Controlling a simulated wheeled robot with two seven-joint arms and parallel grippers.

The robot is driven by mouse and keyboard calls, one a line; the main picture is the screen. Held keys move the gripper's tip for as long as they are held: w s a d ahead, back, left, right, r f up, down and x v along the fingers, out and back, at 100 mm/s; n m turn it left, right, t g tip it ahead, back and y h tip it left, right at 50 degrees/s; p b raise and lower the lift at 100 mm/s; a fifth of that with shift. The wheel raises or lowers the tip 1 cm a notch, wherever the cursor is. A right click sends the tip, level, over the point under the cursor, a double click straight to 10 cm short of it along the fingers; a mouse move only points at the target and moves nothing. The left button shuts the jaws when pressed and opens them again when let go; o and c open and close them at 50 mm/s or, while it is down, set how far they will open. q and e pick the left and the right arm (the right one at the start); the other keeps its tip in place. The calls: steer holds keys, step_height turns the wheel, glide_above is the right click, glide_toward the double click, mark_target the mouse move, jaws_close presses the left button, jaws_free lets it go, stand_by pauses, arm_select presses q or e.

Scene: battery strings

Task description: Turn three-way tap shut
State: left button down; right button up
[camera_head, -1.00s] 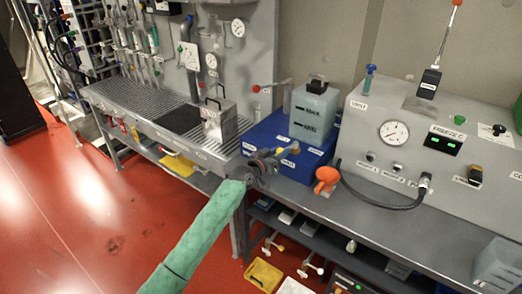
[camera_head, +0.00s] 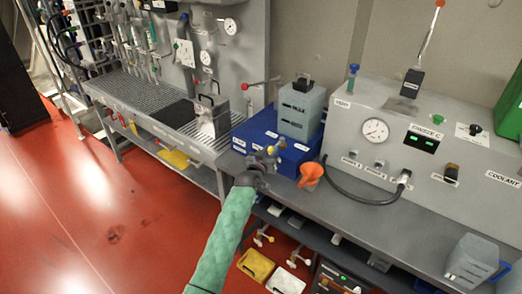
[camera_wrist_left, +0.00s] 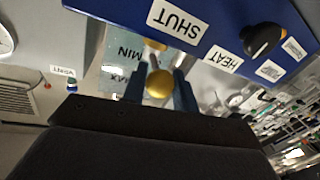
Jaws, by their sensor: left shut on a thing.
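My left gripper (camera_head: 268,163) is at the front of the blue box (camera_head: 298,155) on the bench. In the left wrist view my left gripper (camera_wrist_left: 160,88) is shut on a round yellow knob (camera_wrist_left: 159,83), which seems to be the tap's handle. The knob also shows in the head view (camera_head: 271,150). A SHUT label (camera_wrist_left: 178,18) is on the blue face just beyond the fingers. A HEAT label (camera_wrist_left: 222,59) is further right. The tap's body is mostly hidden by the gripper. My right gripper is not in view.
A grey tank (camera_head: 302,112) stands on the blue box. A black cable (camera_head: 372,200) runs to the grey gauge unit (camera_head: 345,122). A black dial (camera_wrist_left: 263,40) is on the blue face.

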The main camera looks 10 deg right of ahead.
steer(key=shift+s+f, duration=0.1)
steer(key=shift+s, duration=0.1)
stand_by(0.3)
arm_select(q)
steer(key=c, duration=1.1)
jaws_free()
steer(key=shift+c, duration=0.2)
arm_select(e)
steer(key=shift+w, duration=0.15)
arm_select(q)
steer(key=shift+s+a+f+b, duration=0.2)
steer(key=shift+s+a+b, duration=0.2)
steer(key=shift+s, duration=0.1)
steer(key=b+v, duration=0.2)
steer(key=v, duration=0.4)
steer(key=shift+s+r, duration=0.2)
steer(key=shift+s, duration=0.1)
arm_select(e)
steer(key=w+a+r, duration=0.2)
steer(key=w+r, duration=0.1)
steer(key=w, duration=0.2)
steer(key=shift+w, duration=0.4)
arm_select(q)
steer(key=shift+f, duration=0.15)
